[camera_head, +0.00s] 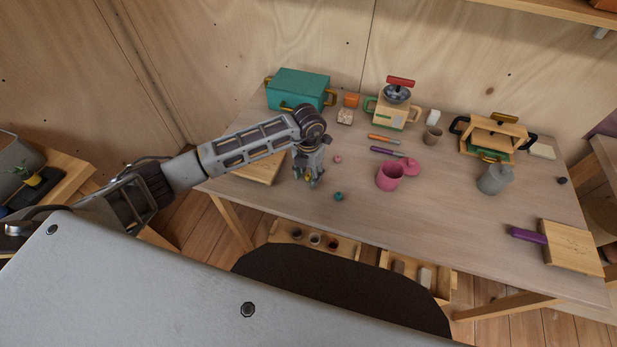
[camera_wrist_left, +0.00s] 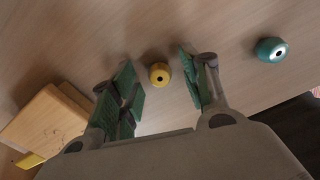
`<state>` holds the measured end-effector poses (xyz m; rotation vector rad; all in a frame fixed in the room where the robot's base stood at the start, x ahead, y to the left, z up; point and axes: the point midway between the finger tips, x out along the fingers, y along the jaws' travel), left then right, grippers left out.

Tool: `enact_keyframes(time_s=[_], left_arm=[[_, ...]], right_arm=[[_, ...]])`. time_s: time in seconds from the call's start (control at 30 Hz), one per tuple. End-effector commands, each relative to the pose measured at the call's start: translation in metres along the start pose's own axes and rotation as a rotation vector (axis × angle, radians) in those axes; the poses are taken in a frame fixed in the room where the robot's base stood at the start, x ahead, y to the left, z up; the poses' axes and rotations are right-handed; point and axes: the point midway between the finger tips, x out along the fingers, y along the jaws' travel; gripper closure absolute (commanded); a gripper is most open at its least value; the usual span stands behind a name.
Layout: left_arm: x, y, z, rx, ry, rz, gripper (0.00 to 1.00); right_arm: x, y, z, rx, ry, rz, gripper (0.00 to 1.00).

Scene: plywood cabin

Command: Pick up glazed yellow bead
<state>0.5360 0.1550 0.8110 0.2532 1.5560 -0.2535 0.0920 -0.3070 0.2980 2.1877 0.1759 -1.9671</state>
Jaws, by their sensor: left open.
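The glazed yellow bead (camera_wrist_left: 160,75) lies on the wooden table, seen in the left wrist view between the two fingers and a little beyond them. It is round with a dark hole. My left gripper (camera_wrist_left: 155,88) is open, with green pads on either side of the bead and not touching it. In the head view my left gripper (camera_head: 310,181) points down above the left part of the table and hides the bead. My right gripper is not in view.
A teal bead (camera_head: 339,196) lies right of the gripper, and a pink bead (camera_head: 337,159) lies behind it. A wooden board (camera_head: 262,168) is to the left. The front middle of the table is clear.

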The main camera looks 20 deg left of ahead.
Motion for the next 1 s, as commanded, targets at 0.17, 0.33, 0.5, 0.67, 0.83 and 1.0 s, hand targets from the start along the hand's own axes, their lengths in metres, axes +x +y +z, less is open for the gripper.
enact_keyframes(time_s=[0.17, 0.33, 0.5, 0.67, 0.83, 1.0], left_arm=[[0.0, 0.0, 0.0, 0.0, 0.0, 0.0, 0.74], [0.0, 0.0, 0.0, 0.0, 0.0, 0.0, 0.93], [0.0, 0.0, 0.0, 0.0, 0.0, 0.0, 0.93], [-0.001, 0.0, 0.0, 0.0, -0.001, 0.0, 0.93], [-0.01, 0.0, 0.001, 0.001, -0.002, 0.0, 0.93], [-0.028, 0.0, 0.001, 0.002, -0.002, 0.001, 0.93]], right_arm=[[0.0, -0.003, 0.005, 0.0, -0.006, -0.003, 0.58], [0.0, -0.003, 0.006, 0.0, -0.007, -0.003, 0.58], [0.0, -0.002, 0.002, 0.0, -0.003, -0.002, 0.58], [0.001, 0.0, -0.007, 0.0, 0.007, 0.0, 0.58], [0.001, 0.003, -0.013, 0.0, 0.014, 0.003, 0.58], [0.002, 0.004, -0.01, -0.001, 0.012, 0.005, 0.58]])
